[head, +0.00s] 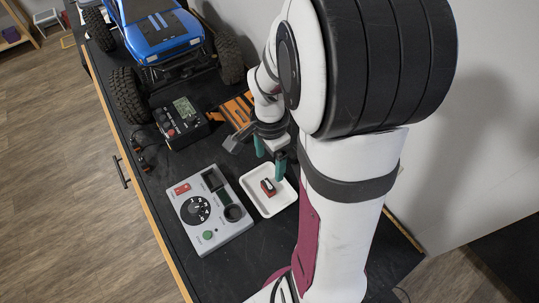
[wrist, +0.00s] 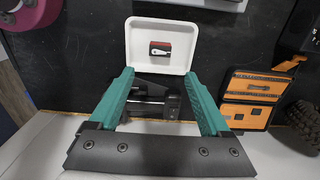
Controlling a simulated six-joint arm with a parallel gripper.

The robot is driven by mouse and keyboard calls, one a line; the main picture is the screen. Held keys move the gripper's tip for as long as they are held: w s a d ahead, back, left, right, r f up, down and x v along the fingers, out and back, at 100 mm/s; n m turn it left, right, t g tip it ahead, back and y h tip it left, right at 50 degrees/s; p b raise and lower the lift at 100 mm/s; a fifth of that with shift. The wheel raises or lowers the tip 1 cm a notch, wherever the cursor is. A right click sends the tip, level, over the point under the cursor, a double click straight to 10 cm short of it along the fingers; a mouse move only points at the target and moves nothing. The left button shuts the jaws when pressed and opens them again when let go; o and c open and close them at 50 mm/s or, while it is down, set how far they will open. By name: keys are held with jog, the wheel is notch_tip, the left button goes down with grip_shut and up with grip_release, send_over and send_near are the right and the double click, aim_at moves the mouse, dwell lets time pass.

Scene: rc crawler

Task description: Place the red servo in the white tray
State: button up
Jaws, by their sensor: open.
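The red servo (head: 268,187), a small red and dark block with a white arm on top, lies inside the white tray (head: 286,203). In the wrist view the servo (wrist: 160,48) rests on the tray floor, apart from the walls of the tray (wrist: 135,45). My gripper (head: 269,159) has teal fingers and is open above the tray's back edge. In the wrist view my gripper (wrist: 158,74) has its fingers spread wide, with the servo beyond the tips and not between them. Nothing is held.
A grey panel (head: 225,235) with a dial stands left of the tray. A black controller box (head: 180,125) and an orange-and-black case (head: 236,110) lie farther back. A blue crawler (head: 160,35) stands at the far end. Bare bench shows in front of the tray.

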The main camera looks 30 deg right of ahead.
jog(key=s+a+r+n+y, duration=0.1)
jog(key=s+a+r+n, duration=0.3)
jog(key=s+a+n, duration=0.2)
jog(key=s+a+r+n, duration=0.5)
jog(key=s+a+n, duration=0.1)
jog(key=s+a, duration=0.2)
jog(key=shift+a+n+y, duration=0.25)
jog(key=shift+n+y, duration=0.05)
jog(key=shift+y, duration=0.1)
jog(key=shift+s, duration=0.1)
